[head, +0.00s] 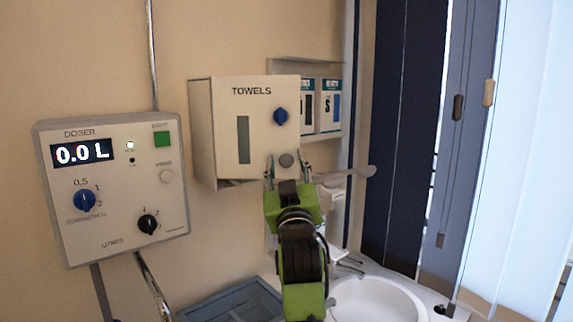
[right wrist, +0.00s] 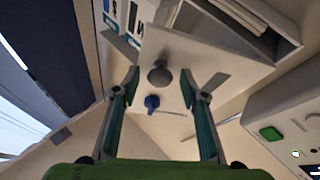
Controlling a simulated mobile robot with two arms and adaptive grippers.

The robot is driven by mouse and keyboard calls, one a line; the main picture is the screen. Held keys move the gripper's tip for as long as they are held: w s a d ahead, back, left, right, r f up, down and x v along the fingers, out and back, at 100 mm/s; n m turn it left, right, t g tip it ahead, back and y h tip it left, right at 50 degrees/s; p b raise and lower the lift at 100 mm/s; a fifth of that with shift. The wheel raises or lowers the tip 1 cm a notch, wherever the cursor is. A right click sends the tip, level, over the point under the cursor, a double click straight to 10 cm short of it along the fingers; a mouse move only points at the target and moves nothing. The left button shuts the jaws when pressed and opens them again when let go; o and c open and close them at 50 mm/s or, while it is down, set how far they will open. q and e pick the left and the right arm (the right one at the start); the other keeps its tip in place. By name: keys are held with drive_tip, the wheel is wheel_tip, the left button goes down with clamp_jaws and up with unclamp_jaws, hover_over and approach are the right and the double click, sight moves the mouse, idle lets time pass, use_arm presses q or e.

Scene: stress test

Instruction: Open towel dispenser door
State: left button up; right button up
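The towel dispenser (head: 221,120) is a beige wall box marked TOWELS, and its front door looks shut. The door has a narrow window (head: 243,140), a blue knob (head: 280,116) and a round grey knob (head: 286,160) low down. My right gripper (head: 287,166) is open in front of the door's lower part. In the right wrist view the grey knob (right wrist: 160,73) shows between the open fingertips (right wrist: 160,82), with a gap on each side. The blue knob (right wrist: 152,103) shows below it in that view. My left gripper is not in view.
A doser panel (head: 112,185) hangs left of the dispenser. Small boxes (head: 329,106) stand on a shelf to its right. A white sink (head: 380,300) and a blue-grey tray (head: 235,303) lie below. Dark blinds (head: 400,130) hang at the right.

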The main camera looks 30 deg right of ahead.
sight(286, 114)
wheel_tip(286, 114, up, 10)
idle(0.5)
